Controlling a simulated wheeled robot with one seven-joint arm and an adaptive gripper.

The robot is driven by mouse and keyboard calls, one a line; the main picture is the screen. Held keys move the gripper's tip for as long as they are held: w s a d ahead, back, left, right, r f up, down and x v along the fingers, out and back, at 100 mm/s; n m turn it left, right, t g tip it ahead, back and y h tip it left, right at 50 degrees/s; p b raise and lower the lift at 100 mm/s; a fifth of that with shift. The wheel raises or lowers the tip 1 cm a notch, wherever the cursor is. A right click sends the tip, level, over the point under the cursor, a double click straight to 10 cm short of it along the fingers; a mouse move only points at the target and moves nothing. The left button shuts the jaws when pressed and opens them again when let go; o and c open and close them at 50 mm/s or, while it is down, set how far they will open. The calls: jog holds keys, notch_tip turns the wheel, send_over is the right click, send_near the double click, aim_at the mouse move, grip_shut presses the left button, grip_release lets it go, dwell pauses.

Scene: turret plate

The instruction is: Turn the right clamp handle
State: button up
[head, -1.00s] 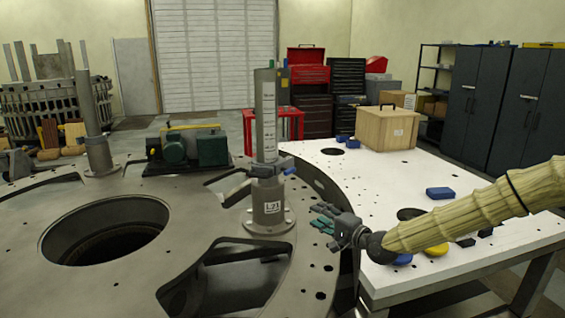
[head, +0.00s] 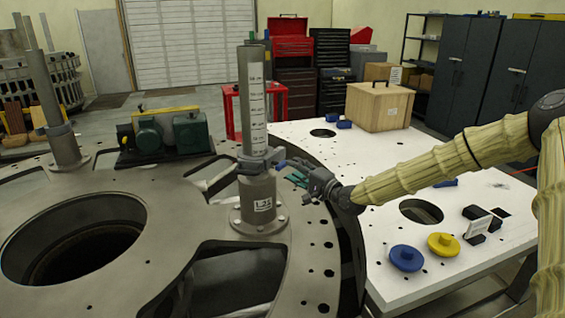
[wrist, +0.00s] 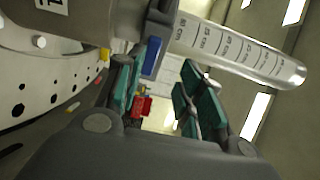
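A grey post (head: 252,95) with a scale on it stands upright in a flanged base labelled L21 on the turret plate. A clamp (head: 250,165) wraps the post, and its blue handle (head: 281,164) sticks out on the right. My gripper (head: 292,174) is just right of the handle, its teal fingers pointing at it. In the wrist view the fingers (wrist: 163,88) are apart with nothing held between them. The blue handle (wrist: 152,57) shows beside the left finger, near its tip; I cannot tell if they touch.
The turret plate (head: 190,190) has a large round opening and several cutouts. A green motor unit (head: 190,132) sits behind. The white table (head: 385,215) at right carries a wooden box (head: 378,106), a blue knob (head: 406,257) and a yellow knob (head: 443,244).

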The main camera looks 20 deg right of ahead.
aim_at(284, 166)
jog(key=w, duration=0.1)
jog(key=w+a+f, duration=0.1)
jog(key=w, duration=0.1)
jog(key=w+p, duration=0.1)
jog(key=w, duration=0.1)
jog(key=shift+w+a+f, duration=0.25)
jog(key=shift+a+f, duration=0.1)
jog(key=shift+a, duration=0.05)
jog(key=shift+w+a+r+p, duration=0.15)
jog(key=shift+a+r+p, duration=0.1)
jog(key=shift+r+p, duration=0.2)
jog(key=shift+w+a, duration=0.15)
jog(key=shift+w, duration=0.05)
jog(key=shift+w+a+f, duration=0.1)
jog(key=shift+w+f, duration=0.3)
jog(key=shift+w, duration=0.2)
jog(key=shift+s+r, duration=0.25)
jog(key=shift+c, duration=0.7)
jog(key=shift+f, duration=0.1)
grip_shut()
